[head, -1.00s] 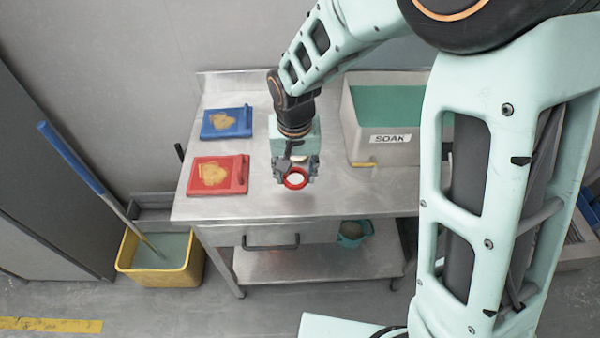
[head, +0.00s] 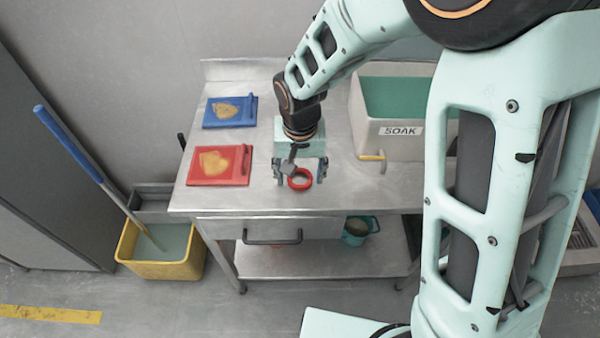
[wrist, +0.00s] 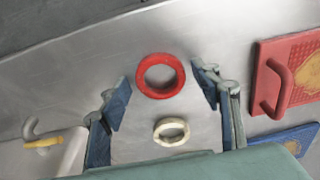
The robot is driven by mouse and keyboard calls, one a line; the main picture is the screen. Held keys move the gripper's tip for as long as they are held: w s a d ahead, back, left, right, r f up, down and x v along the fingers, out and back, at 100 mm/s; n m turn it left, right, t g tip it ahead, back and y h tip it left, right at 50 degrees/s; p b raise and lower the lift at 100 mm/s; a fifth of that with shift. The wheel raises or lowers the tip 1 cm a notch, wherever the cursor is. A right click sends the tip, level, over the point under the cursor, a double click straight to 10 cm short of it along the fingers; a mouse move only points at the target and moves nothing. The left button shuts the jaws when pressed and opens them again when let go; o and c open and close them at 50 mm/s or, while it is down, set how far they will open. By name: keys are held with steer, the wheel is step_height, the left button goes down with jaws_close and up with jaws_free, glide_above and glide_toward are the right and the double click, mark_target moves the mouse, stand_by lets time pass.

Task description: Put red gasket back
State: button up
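The red gasket (head: 300,187) is a ring near the front of the steel table. In the wrist view the red gasket (wrist: 142,77) lies between and slightly beyond my fingertips, with a gap on both sides. My gripper (head: 300,173) is just above the table and open, its blue-grey fingers spread around the ring; the gripper also shows in the wrist view (wrist: 162,93). A smaller cream ring (wrist: 171,140) sits between the fingers, closer to the palm. Whether it rests on the table is unclear.
A red board (head: 198,178) with a handle and a blue board (head: 213,119) lie on the left of the steel table (head: 362,195). A SOAK bin (head: 385,145) stands at the right. The table's front edge is close to my gripper.

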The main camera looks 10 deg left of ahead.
step_height(320, 180, up, 12)
steer(key=s+p, duration=0.1)
steer(key=shift+s+d+r, duration=0.15)
steer(key=shift+s+d, duration=0.05)
stand_by(0.5)
